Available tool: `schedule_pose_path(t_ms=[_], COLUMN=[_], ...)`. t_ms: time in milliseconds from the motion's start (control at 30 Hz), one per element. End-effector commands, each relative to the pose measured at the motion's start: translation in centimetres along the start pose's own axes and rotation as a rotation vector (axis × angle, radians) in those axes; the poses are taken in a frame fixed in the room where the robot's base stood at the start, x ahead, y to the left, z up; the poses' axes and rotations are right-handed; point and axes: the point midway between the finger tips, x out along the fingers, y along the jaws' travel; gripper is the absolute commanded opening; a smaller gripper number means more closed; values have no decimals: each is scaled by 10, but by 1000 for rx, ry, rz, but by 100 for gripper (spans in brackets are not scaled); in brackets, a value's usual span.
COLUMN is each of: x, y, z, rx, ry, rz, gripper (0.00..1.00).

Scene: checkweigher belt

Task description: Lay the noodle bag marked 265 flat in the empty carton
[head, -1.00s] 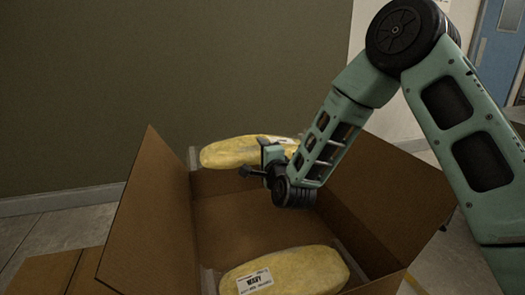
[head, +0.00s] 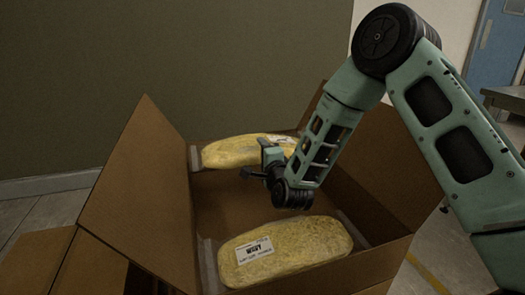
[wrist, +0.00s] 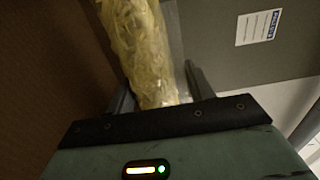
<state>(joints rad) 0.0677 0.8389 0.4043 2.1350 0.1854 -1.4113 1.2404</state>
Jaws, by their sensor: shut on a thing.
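My gripper (head: 258,163) is shut on a yellow noodle bag (head: 235,150) at the far end of an open brown carton (head: 130,190). In the wrist view the held bag (wrist: 145,50) runs between the two fingers (wrist: 160,88), with a clear plastic edge on its right. In the head view it is seen side-on at the height of the carton's far rim, partly covered by my gripper. I cannot read its marking. A second yellow bag (head: 290,258) with a white label lies at the carton's near end; its print is too blurred to read.
The carton's side flaps stand up and outward on the left and right (head: 390,170). Another brown cardboard surface (head: 40,260) is at the lower left. A plain wall (head: 180,60) rises behind. A metal table (head: 505,100) stands at the far right.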

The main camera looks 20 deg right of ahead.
Motion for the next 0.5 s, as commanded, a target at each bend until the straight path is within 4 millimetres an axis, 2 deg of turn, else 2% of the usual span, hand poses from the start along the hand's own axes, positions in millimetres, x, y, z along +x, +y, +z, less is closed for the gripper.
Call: schedule_pose_path(t_ms=[200,500], x=[1,1], y=[23,40], z=[0,0], rx=[0,1], ry=[0,0], rz=[-5,-6], gripper=[6,6])
